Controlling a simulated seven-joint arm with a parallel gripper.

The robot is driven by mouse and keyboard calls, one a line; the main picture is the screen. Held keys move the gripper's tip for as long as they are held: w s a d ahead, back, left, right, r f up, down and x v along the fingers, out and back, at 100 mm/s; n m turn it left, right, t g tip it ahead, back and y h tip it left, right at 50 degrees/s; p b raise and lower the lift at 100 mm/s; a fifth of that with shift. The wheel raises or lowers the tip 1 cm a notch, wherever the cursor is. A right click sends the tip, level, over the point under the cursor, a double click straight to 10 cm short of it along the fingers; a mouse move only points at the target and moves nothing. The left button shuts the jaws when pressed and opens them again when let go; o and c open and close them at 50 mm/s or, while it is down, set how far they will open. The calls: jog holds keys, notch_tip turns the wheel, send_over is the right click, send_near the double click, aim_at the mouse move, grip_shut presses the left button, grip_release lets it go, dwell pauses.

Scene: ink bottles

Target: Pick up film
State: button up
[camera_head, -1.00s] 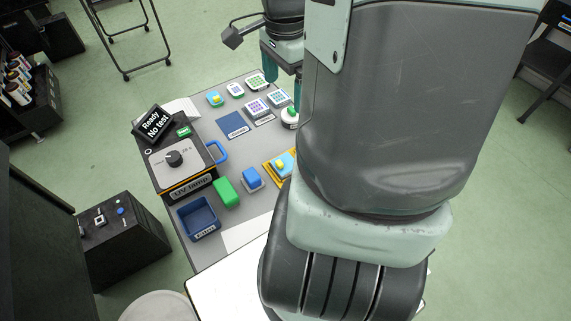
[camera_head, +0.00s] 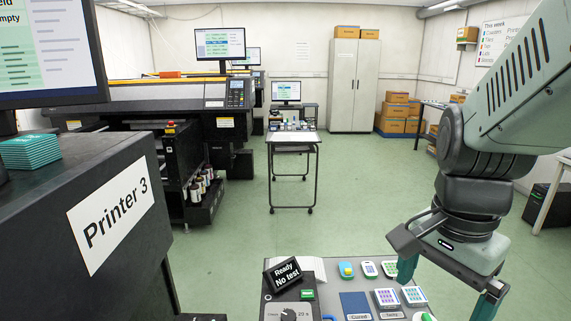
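No piece is plainly labelled film, so I cannot tell which one it is. Small patterned cards lie on the grey worktable (camera_head: 335,268) at the bottom of the view: a purple-dotted card (camera_head: 386,298), another dotted card (camera_head: 414,295) to its right, and a green-dotted card (camera_head: 390,268) behind. A dark blue square pad (camera_head: 355,305) lies to their left. My gripper (camera_head: 446,288) is over the table's right side, its two teal fingers wide apart with nothing seen between them. The near part of the table is cut off by the frame.
A black sign (camera_head: 286,272) reading "Ready No test" stands on the tester at the table's left. A teal and yellow piece (camera_head: 346,269) and a white piece (camera_head: 369,268) lie at the back. Printer 3 (camera_head: 110,215) stands left.

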jog(key=s+a+r+n+t, duration=0.3)
jog(key=a+n, duration=0.3)
jog(key=n, duration=0.2)
jog(key=shift+r+y, duration=0.4)
jog(key=shift+r, duration=0.3)
jog(key=a+r+n, duration=0.1)
jog(key=a+r+n+t, duration=0.2)
jog(key=n, duration=0.1)
jog(key=shift+s+a+r, duration=0.2)
jog(key=shift+s+r, duration=0.1)
jog(key=shift+r, duration=0.1)
jog(key=shift+c, duration=0.5)
jog(key=shift+a+r, duration=0.15)
jog(key=shift+c, duration=1.1)
jog(key=c, duration=0.6)
jog(key=shift+o, duration=0.2)
